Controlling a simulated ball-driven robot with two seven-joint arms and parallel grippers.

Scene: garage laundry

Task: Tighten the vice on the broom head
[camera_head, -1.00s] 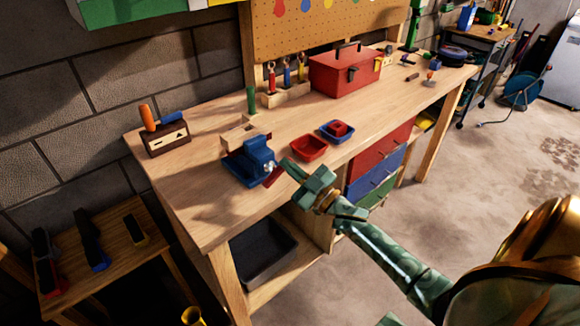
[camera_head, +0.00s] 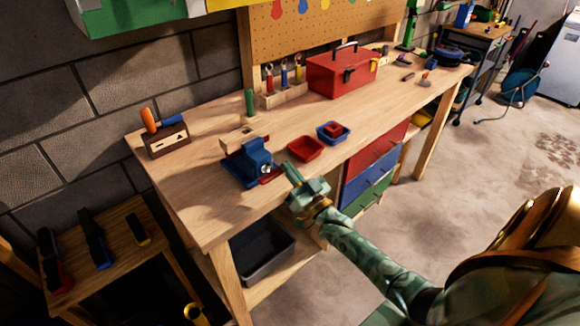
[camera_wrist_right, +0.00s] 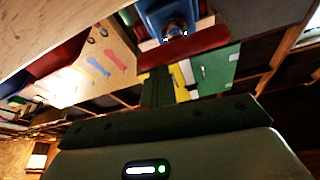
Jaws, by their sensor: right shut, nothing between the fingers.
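The blue vice (camera_head: 246,168) sits at the front edge of the workbench; it also shows at the top of the right wrist view (camera_wrist_right: 160,14). A pale wooden broom head (camera_head: 238,138) lies at its jaws; I cannot tell how tightly it is held. The vice's red handle (camera_head: 270,175) sticks out at the front and spans the right wrist view (camera_wrist_right: 185,50). My right gripper (camera_head: 288,168) is shut and empty, just right of the handle; any contact is unclear. My left gripper is out of view.
Red (camera_head: 306,148) and blue (camera_head: 333,132) trays stand right of the vice. A red toolbox (camera_head: 342,74) and a tool rack (camera_head: 284,94) stand behind. Drawers (camera_head: 372,168) lie below the bench. The bench's left front is clear.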

